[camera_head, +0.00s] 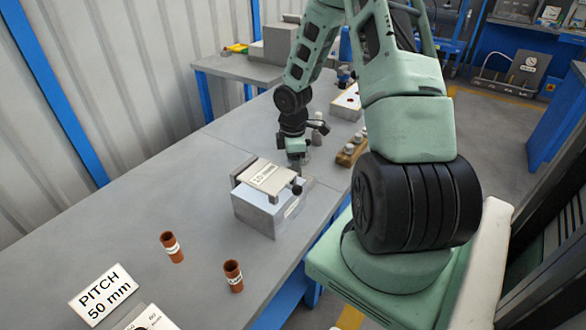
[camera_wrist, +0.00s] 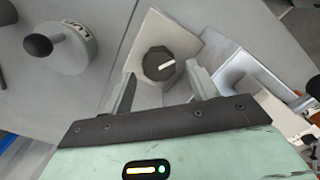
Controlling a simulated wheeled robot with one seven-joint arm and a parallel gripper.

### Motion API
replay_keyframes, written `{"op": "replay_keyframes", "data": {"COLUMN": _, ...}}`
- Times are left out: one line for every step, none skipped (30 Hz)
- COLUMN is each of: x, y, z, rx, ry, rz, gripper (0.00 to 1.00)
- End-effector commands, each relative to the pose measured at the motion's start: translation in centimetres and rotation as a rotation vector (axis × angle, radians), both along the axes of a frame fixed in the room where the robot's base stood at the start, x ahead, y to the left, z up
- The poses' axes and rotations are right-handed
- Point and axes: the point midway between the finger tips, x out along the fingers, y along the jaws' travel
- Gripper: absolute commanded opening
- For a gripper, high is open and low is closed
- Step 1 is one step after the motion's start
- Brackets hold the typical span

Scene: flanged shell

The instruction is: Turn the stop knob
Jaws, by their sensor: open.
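A dark, many-sided knob (camera_wrist: 158,63) with a white pointer line sits on a pale plate (camera_wrist: 146,30) in the wrist view. The pointer slants up to the right. My gripper (camera_wrist: 161,88) is open, one finger on the lower left and one on the lower right of the knob, with nothing held. I see gaps between the knob and both fingers; the height between them is unclear. In the head view my gripper (camera_head: 294,164) hangs down just behind a grey metal block (camera_head: 262,214). I cannot make out the pale plate with its knob there.
A grey bottle with a label (camera_wrist: 66,48) stands left of the knob; metal parts (camera_wrist: 240,75) lie close on the right. A plate with a dark ball-like end (camera_head: 297,189) tops the block. Two brown tubes (camera_head: 172,247) (camera_head: 233,276) and a pitch sign (camera_head: 103,295) are nearer.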

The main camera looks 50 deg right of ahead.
Motion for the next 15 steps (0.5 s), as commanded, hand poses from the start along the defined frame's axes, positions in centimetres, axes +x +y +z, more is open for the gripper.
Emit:
{"op": "replay_keyframes", "data": {"x": 0.01, "y": 0.03, "z": -0.61, "rx": 0.001, "ry": 0.001, "rz": 0.001, "gripper": 0.59}}
{"op": "replay_keyframes", "data": {"x": 0.02, "y": 0.04, "z": -0.84, "rx": 0.000, "ry": 0.001, "rz": 0.001, "gripper": 0.59}}
{"op": "replay_keyframes", "data": {"x": 0.01, "y": 0.04, "z": -1.11, "rx": 0.000, "ry": 0.001, "rz": 0.001, "gripper": 0.59}}
{"op": "replay_keyframes", "data": {"x": 0.01, "y": 0.04, "z": -1.27, "rx": 0.001, "ry": 0.001, "rz": 0.000, "gripper": 0.59}}
{"op": "replay_keyframes", "data": {"x": 0.01, "y": 0.02, "z": -1.39, "rx": 0.000, "ry": 0.000, "rz": 0.000, "gripper": 0.59}}
{"op": "replay_keyframes", "data": {"x": 0.01, "y": 0.01, "z": -1.49, "rx": 0.000, "ry": 0.000, "rz": 0.000, "gripper": 0.59}}
{"op": "replay_keyframes", "data": {"x": 0.01, "y": 0.00, "z": -1.53, "rx": 0.000, "ry": 0.000, "rz": 0.000, "gripper": 0.59}}
{"op": "replay_keyframes", "data": {"x": 0.01, "y": -0.01, "z": -1.56, "rx": -0.001, "ry": -0.001, "rz": 0.000, "gripper": 0.59}}
{"op": "replay_keyframes", "data": {"x": 0.01, "y": -0.01, "z": -1.57, "rx": -0.001, "ry": -0.001, "rz": 0.000, "gripper": 0.59}}
{"op": "replay_keyframes", "data": {"x": 0.01, "y": -0.02, "z": -1.57, "rx": -0.001, "ry": -0.001, "rz": 0.000, "gripper": 0.59}}
{"op": "replay_keyframes", "data": {"x": 0.01, "y": -0.01, "z": -1.56, "rx": -0.001, "ry": -0.001, "rz": 0.000, "gripper": 0.59}}
{"op": "replay_keyframes", "data": {"x": 0.01, "y": -0.01, "z": -1.55, "rx": -0.001, "ry": -0.001, "rz": 0.000, "gripper": 0.59}}
{"op": "replay_keyframes", "data": {"x": 0.01, "y": -0.01, "z": -1.55, "rx": -0.001, "ry": -0.001, "rz": 0.000, "gripper": 0.59}}
{"op": "replay_keyframes", "data": {"x": 0.01, "y": -0.01, "z": -1.55, "rx": -0.001, "ry": -0.001, "rz": 0.000, "gripper": 0.59}}
{"op": "replay_keyframes", "data": {"x": 0.01, "y": -0.01, "z": -1.54, "rx": -0.001, "ry": -0.001, "rz": 0.000, "gripper": 0.53}}
